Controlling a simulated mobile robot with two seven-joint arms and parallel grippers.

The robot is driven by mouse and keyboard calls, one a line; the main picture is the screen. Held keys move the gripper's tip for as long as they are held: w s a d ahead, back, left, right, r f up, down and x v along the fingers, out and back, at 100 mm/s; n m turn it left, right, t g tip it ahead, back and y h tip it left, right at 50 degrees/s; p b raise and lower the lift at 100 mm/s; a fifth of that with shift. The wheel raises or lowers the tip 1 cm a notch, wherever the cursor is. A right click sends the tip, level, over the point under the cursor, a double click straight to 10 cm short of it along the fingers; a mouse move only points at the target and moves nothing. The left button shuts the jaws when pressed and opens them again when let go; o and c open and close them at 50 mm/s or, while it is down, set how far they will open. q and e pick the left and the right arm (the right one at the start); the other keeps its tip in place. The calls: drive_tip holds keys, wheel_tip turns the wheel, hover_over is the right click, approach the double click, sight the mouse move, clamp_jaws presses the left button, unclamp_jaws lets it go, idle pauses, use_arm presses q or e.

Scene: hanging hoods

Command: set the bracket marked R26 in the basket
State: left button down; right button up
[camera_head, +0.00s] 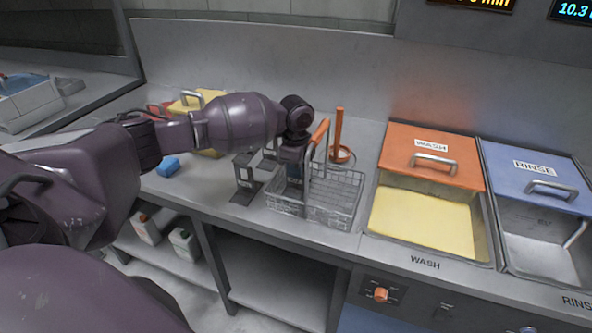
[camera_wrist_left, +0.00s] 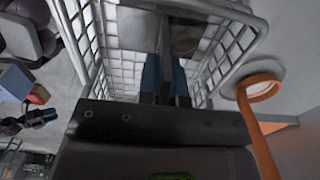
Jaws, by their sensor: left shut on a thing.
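The wire basket (camera_head: 335,212) stands on the steel counter, left of the wash basin. My left gripper (camera_head: 294,172) points down inside the left part of the basket. In the left wrist view, its blue fingers (camera_wrist_left: 165,82) are shut on a thin grey plate-like piece, probably a bracket (camera_wrist_left: 165,40), between the wire walls of the basket (camera_wrist_left: 85,40). Its marking cannot be read, and whether it touches the basket floor cannot be told. A dark bracket (camera_head: 246,178) with a small white label, too small to read, stands on the counter just left of the basket. My right gripper is not in view.
The wash basin (camera_head: 425,218) with an orange lid (camera_head: 432,152) is right of the basket. The rinse basin (camera_head: 540,255) with a blue lid lies beyond. An upright orange handle (camera_head: 338,128) rises behind the basket. A blue block (camera_head: 168,166) lies left.

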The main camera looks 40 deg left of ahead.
use_arm(q)
drive_tip(key=shift+f, duration=0.1)
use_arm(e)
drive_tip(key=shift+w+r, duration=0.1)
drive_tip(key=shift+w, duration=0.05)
use_arm(q)
drive_tip(key=c, duration=1.6)
unclamp_jaws()
drive_tip(key=shift+f, duration=0.15)
drive_tip(key=shift+o, duration=1.6)
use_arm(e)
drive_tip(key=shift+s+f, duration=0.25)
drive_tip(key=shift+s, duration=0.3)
